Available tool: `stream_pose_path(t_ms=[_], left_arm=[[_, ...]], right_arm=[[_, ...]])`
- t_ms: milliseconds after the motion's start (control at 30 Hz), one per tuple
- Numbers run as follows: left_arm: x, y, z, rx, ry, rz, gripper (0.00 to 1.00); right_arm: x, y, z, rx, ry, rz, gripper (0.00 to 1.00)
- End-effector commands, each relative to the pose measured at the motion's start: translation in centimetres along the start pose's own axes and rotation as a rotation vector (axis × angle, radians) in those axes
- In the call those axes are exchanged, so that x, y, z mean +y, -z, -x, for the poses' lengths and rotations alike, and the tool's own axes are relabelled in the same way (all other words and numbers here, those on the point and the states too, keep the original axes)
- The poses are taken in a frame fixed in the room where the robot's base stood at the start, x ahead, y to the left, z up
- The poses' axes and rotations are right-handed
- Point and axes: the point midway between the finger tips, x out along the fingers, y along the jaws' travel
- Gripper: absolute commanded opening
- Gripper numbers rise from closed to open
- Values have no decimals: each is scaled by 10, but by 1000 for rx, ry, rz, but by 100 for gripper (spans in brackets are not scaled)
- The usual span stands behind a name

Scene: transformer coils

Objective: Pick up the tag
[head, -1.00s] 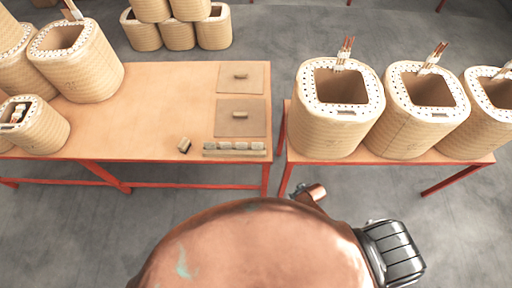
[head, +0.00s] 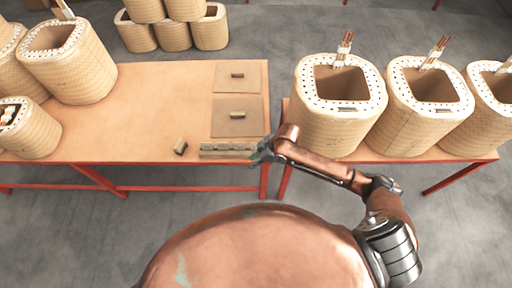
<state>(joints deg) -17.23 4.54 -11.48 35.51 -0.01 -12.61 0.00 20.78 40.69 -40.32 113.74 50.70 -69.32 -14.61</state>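A long narrow holder (head: 210,156) lies near the front right edge of the left table, with several small grey-beige pieces (head: 222,147) in a row on it. These pieces may be the tags; they are too small to tell for sure. My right gripper (head: 259,153) is at the right end of the holder, at the table's right edge, and hides that end. Its fingers point left; whether they are open or shut, or touch a piece, I cannot tell. My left gripper is out of view.
A small dark-ended block (head: 180,146) lies left of the holder. Two flat brown plates (head: 222,118) with small blocks lie behind it. Large coils (head: 335,125) stand on the right table, close to my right arm. Other coils (head: 75,75) stand at left. The left table's middle (head: 150,110) is clear.

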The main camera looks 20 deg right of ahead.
Motion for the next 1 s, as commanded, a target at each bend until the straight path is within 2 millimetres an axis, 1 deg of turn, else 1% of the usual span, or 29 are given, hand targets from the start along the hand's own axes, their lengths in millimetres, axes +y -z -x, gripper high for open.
stream_pose_path(t_ms=[33, 167, 200, 300, 400, 500, 567, 733, 867, 967, 1000], left_arm=[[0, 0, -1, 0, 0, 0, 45], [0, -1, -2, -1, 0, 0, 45], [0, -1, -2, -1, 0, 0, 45], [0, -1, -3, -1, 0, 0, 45], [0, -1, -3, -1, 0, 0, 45], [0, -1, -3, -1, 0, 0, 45], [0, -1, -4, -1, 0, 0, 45], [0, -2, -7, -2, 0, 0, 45], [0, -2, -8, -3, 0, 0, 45], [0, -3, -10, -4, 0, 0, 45], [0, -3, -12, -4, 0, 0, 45]], right_arm=[[12, 3, 7, -16, 3, 36, 23], [36, 7, 25, -55, 29, 101, 23], [45, 8, 32, -68, 34, 114, 23], [65, 7, 48, -89, 41, 131, 23], [78, 7, 60, -101, 44, 136, 23], [86, 6, 67, -107, 45, 136, 23], [88, 6, 66, -108, 46, 135, 23], [88, 4, 48, -108, 48, 135, 23], [88, 3, 40, -107, 46, 135, 23], [89, 2, 29, -108, 47, 135, 23], [90, 1, 23, -109, 47, 135, 23]])
